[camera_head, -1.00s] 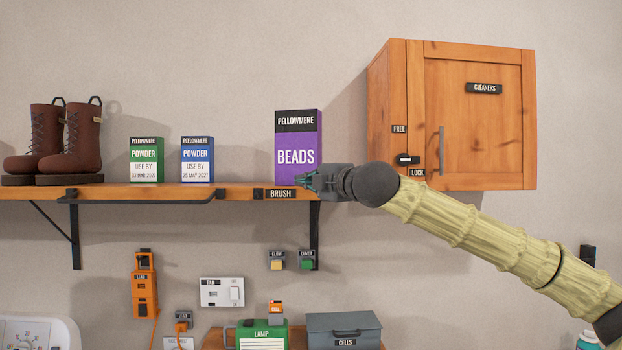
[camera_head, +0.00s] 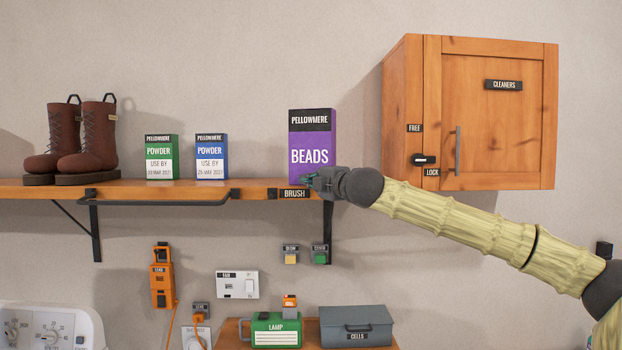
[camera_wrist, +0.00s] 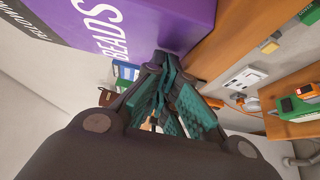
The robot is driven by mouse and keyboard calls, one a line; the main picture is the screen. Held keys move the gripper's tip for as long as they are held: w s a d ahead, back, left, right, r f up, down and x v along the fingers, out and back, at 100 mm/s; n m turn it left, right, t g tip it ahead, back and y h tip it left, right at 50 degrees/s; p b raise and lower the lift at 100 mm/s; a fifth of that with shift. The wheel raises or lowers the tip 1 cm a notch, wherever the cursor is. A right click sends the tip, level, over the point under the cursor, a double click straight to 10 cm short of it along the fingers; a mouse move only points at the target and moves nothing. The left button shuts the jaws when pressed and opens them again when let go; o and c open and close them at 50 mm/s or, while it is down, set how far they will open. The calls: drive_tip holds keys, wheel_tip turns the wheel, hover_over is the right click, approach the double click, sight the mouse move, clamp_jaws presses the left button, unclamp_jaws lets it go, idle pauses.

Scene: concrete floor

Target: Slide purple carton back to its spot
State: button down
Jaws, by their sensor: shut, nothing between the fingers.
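The purple carton (camera_head: 311,148), marked BEADS with a black top band, stands upright near the right end of the wooden shelf (camera_head: 262,184). A BRUSH label (camera_head: 294,194) is on the shelf's front edge below it. My gripper (camera_head: 312,182) is at the carton's lower right front, shut and empty. In the wrist view the carton (camera_wrist: 150,22) fills the upper left, close beside my teal-padded fingers (camera_wrist: 165,100). Whether the fingers touch the carton is hard to tell.
Green (camera_head: 161,157) and blue (camera_head: 211,157) powder boxes stand left of the carton with a clear shelf gap between. Brown boots (camera_head: 85,145) are farther left. A CLEANERS cabinet (camera_head: 500,115) hangs to the right. A dark rail (camera_head: 160,202) runs along the shelf front.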

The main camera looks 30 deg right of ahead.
drive_tip(key=shift+w+d+b, duration=0.9)
drive_tip(key=shift+d+b, duration=0.1)
drive_tip(key=shift+a, duration=0.1)
